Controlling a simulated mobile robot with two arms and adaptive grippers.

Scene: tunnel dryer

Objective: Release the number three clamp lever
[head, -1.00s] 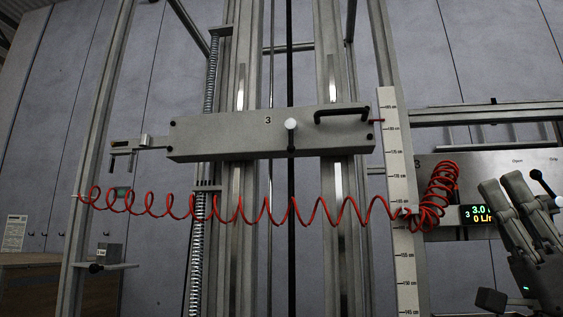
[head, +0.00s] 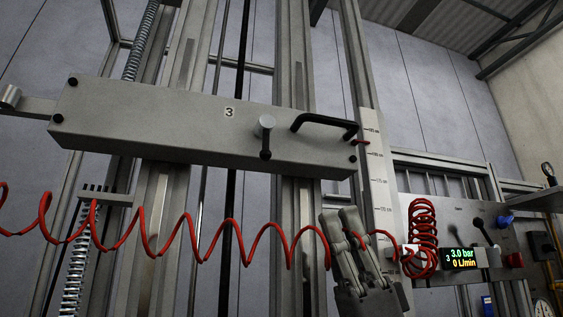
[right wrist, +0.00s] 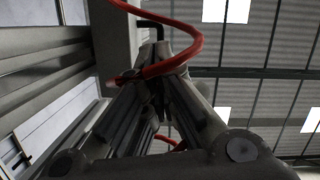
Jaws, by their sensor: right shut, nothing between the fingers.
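The grey carriage box (head: 180,125) marked 3 spans the head view and is clamped across the vertical rails. The clamp lever (head: 266,138) sits on its front, with a round metal hub and a dark arm hanging straight down. My right gripper (head: 341,217) is below the right end of the box, pointing up, shut and empty. It is apart from the lever, low and to its right. The right wrist view shows its fingers (right wrist: 157,62) together, with the red coiled hose (right wrist: 180,50) looping across them; I cannot tell if they touch. My left gripper is not in view.
A black grab handle (head: 325,123) is on the box right of the lever. The red coiled hose (head: 190,218) hangs across below the box. A scale strip (head: 371,150) stands at right, beside a panel with a green and yellow display (head: 462,258). Space before the box looks clear.

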